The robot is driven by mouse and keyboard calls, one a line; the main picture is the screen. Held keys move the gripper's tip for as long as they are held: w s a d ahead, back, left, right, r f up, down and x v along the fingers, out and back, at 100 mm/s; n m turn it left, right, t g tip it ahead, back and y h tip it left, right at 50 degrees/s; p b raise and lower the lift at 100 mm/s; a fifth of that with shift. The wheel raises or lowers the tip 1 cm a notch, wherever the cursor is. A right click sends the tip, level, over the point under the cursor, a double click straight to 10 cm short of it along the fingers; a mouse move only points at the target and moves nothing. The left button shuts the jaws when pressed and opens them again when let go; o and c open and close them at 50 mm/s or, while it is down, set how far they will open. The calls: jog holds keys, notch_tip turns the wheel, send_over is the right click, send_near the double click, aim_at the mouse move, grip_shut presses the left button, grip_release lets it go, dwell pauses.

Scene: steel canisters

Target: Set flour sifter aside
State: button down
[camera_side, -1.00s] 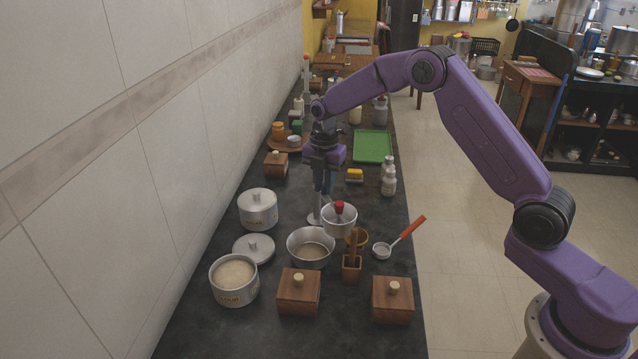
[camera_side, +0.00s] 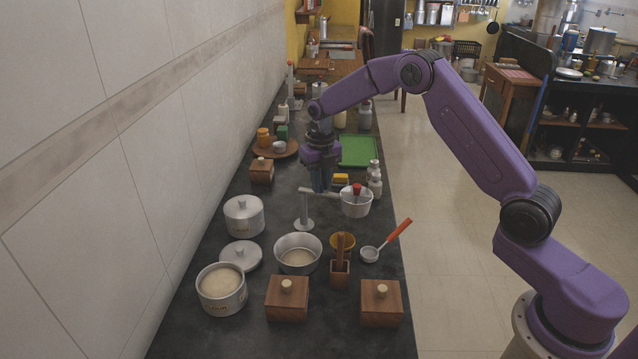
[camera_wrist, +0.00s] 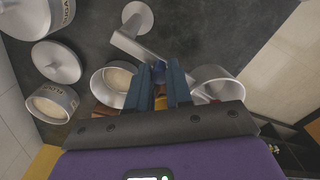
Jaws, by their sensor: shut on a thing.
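The flour sifter is a metal cup (camera_side: 356,203) with a red knob, carried on a grey swing arm from a post with a round base (camera_side: 304,224). My gripper (camera_side: 321,187) points down at the swing arm, between post and cup. In the wrist view its fingers (camera_wrist: 159,78) are shut on a small blue piece at the arm, seemingly its handle. The sifter cup (camera_wrist: 219,84) shows to the right of the fingers. An open metal bowl (camera_side: 298,255) with pale flour stands in front of the post. The cup is behind and right of the bowl, not over it.
An open flour canister (camera_side: 222,289), a loose lid (camera_side: 241,254) and a lidded canister (camera_side: 244,215) stand left. Wooden boxes (camera_side: 287,298), a wooden holder (camera_side: 340,270) and a red-handled scoop (camera_side: 370,254) stand in front. White bottles (camera_side: 375,180) are close behind the cup.

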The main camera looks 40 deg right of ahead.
jog(key=shift+w+d+r+n, duration=0.1)
jog(key=shift+w+d+n, duration=0.15)
jog(key=shift+n, duration=0.35)
jog(key=c, duration=1.1)
grip_release()
jog(key=shift+o, duration=0.2)
notch_tip(320, 180, up, 17)
jog(key=shift+r, duration=0.2)
jog(key=shift+c, duration=0.2)
